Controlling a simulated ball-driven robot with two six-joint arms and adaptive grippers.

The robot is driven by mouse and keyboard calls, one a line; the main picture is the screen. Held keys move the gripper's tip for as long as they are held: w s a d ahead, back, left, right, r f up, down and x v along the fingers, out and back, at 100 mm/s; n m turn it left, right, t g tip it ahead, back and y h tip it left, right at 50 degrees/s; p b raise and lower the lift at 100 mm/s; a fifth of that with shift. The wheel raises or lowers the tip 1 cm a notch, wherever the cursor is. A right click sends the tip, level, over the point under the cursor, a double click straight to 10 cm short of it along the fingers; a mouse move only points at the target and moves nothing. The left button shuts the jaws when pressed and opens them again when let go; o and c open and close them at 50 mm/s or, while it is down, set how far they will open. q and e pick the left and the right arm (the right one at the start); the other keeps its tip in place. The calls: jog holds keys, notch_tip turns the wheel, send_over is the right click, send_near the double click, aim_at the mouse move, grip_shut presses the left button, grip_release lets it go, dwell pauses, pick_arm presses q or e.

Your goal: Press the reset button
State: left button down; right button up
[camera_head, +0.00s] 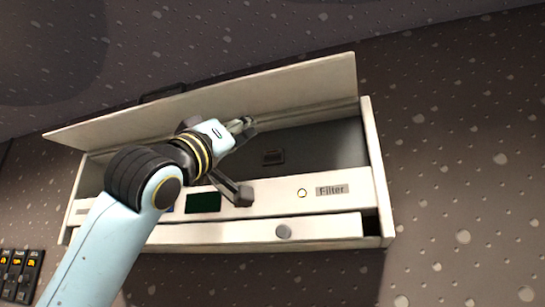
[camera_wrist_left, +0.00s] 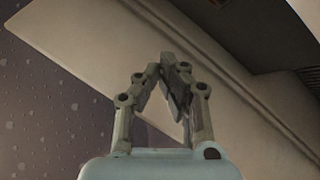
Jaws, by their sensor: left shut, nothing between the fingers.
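A white wall unit (camera_head: 381,190) fills the middle of the head view, with its lid raised. No label reading reset is legible. My arm hides part of the unit's left side. My right gripper is out of view.
The raised lid (camera_head: 300,82) stands above and behind my left gripper; it fills much of the wrist view (camera_wrist_left: 85,45). A small dark part (camera_head: 273,157) sits in the recess. A switch panel (camera_head: 18,272) is lower left.

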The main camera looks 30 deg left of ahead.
aim_at(273, 157)
pick_arm(q)
jog(key=shift+w, duration=0.15)
jog(key=shift+w+a+p, duration=0.35)
jog(key=shift+w, duration=1.05)
jog(key=shift+w+a+p, duration=0.35)
jog(key=shift+w+p, duration=0.05)
jog(key=shift+w, duration=0.95)
jog(key=shift+w+a+p, duration=0.35)
jog(key=shift+w, duration=1.05)
jog(key=shift+w, duration=0.1)
jog(key=shift+w+a, duration=0.1)
jog(key=shift+w, duration=0.2)
jog(key=shift+w+h, duration=0.3)
jog(key=shift+s, duration=0.1)
jog(key=shift+s+b, duration=0.4)
jog(key=shift+s, duration=0.25)
